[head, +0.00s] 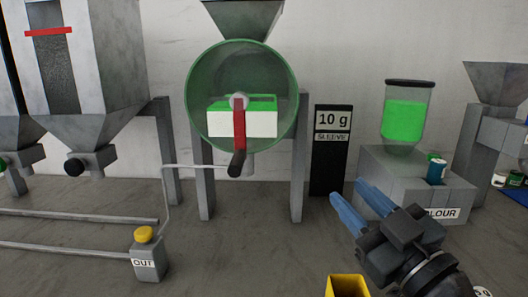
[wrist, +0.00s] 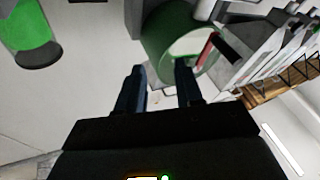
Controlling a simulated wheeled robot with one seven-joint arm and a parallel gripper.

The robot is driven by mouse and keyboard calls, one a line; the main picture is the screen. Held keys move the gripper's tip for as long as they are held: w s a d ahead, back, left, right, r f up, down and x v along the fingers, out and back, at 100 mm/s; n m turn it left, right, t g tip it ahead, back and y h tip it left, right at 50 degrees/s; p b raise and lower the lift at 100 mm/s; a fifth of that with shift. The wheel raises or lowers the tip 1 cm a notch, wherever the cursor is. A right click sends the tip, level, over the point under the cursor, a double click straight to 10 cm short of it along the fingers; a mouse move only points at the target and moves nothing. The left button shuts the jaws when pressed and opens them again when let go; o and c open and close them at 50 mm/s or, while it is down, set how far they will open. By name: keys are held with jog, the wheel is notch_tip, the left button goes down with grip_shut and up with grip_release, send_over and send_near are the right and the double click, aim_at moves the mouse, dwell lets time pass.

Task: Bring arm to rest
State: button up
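My gripper (head: 352,205) is at the lower right in the head view, its two blue fingers pointing up and to the left. The fingers are apart with nothing between them. In the wrist view my gripper (wrist: 160,88) also shows its two dark blue fingers apart and empty. It is held in front of the colour unit (head: 400,190) and clear of the green drum (head: 270,75). The drum also shows beyond the fingers in the wrist view (wrist: 160,38).
A yellow container (head: 346,287) stands below my gripper. A green-filled jar (head: 405,118) tops the colour unit, with a blue knob (head: 436,172) beside it. A "10 g" sign (head: 333,150) stands at the middle. An OUT box (head: 148,262) with a yellow button is at the lower left.

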jog(key=s+d+f+m+g+h+p, duration=0.1)
jog(key=s+d+f+m+h+p, duration=0.2)
jog(key=s+f, duration=0.45)
jog(key=s+d+f+m+g+h, duration=0.15)
jog(key=s+f+m+h, duration=0.25)
jog(key=s+f, duration=0.4)
jog(key=s+d+r+m+g+p, duration=0.1)
jog(key=s+d, duration=0.1)
jog(key=s, duration=0.9)
jog(key=s+d+r+h+p, duration=0.1)
jog(key=s+p, duration=0.1)
jog(key=s, duration=1)
jog(key=shift+s+d+r+m+g, duration=0.15)
jog(key=shift+d+m+g, duration=0.2)
jog(key=shift+m, duration=0.05)
